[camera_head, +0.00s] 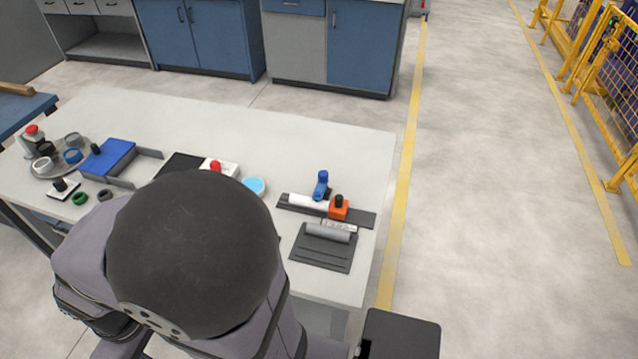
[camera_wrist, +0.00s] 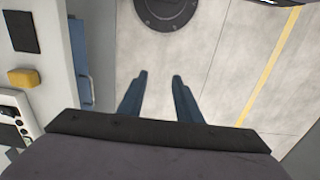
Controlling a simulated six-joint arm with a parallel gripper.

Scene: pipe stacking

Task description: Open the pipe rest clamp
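At the right end of the table, a dark flat base (camera_head: 358,217) carries a white pipe (camera_head: 307,201), a blue upright part (camera_head: 321,185) and an orange block with a black knob (camera_head: 339,208). I cannot tell for certain which part is the pipe rest clamp, or whether it is open or shut. In front, a grey pipe (camera_head: 327,233) lies on a dark slotted plate (camera_head: 320,256). My gripper (camera_wrist: 160,75) shows in the wrist view with its two dark blue fingers apart and nothing between them. It points at bare floor, away from these parts. It is not visible in the head view.
The table (camera_head: 240,130) has free room along its back. A blue-lidded tray (camera_head: 108,157), a red button box (camera_head: 218,168), a light blue disc (camera_head: 254,187) and a round tray of rings (camera_head: 62,162) stand on it. My arm hides the table's front middle.

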